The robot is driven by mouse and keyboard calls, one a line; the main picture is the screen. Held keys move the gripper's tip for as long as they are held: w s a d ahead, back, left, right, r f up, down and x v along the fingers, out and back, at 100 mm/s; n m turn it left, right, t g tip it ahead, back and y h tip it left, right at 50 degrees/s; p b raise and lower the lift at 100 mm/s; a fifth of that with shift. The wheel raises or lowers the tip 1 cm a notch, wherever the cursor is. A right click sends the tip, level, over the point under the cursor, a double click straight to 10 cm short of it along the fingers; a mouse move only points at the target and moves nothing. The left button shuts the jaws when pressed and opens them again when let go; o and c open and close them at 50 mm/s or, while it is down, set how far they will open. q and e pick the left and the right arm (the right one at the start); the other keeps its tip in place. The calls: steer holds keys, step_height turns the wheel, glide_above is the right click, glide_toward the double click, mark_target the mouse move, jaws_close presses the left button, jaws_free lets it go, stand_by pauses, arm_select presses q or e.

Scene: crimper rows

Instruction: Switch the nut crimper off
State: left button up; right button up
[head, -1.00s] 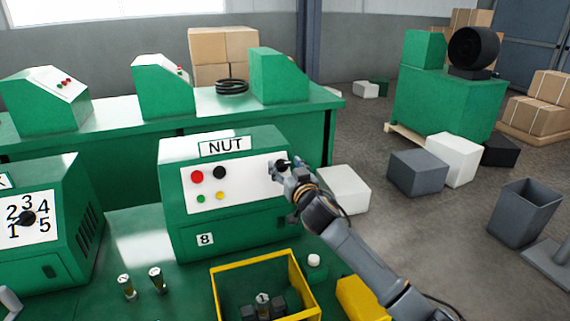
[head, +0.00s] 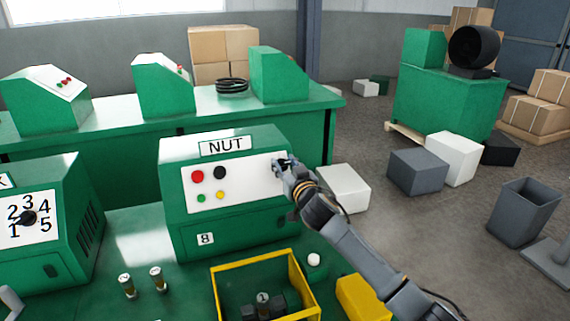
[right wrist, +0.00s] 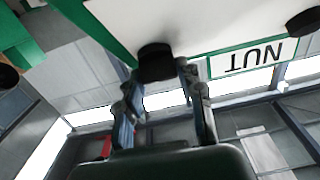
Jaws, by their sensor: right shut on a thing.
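The nut crimper (head: 225,235) is a green machine with a "NUT" sign on top and a white sloped front panel. The panel has a red button (head: 197,177), a black button (head: 219,172), and small green and yellow lights below. A black rotary knob (right wrist: 157,62) is at the panel's right end. My right gripper (head: 282,165) is at this knob, its fingers shut on the knob's sides. In the head view the fingers largely hide the knob, so its setting cannot be read. My left gripper is not clearly seen.
A yellow bin (head: 215,292) and a white-topped green button post (head: 314,260) stand before the crimper. Two small cylinders (head: 127,285) stand to their left. A machine with a numbered dial (head: 27,219) is at left. Open floor and loose boxes lie right.

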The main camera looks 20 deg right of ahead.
steer(key=n+g+y+p, duration=0.1)
steer(key=n+y+p, duration=0.1)
steer(key=n+p, duration=0.1)
steer(key=n+y+p, duration=0.2)
steer(key=n+p, duration=0.1)
steer(key=r+n+g+y+p, duration=0.1)
steer(key=n+y+p, duration=0.1)
steer(key=n+p, duration=0.1)
steer(key=shift+w+d+g+p, duration=0.1)
steer(key=shift+d+g+p, duration=0.25)
steer(key=shift+p, duration=0.25)
steer(key=n+g+y+p, duration=0.1)
steer(key=n+g+p, duration=0.1)
steer(key=n, duration=0.1)
steer(key=shift+f+n+y, duration=0.15)
steer(key=shift+n+y, duration=0.15)
steer(key=shift+y, duration=0.1)
steer(key=shift+w+n+g+y, duration=0.1)
steer(key=shift+n+g+y, duration=0.35)
steer(key=shift+n, duration=0.65)
steer(key=shift+f+n+g, duration=0.15)
steer(key=shift+n+g, duration=0.35)
steer(key=n+g+b, duration=0.1)
steer(key=n+g, duration=0.1)
steer(key=shift+f+n, duration=0.1)
steer(key=shift+n, duration=0.3)
steer(key=shift+n+g+b, duration=1.1)
steer(key=shift+n+b, duration=0.3)
steer(key=shift+b, duration=0.25)
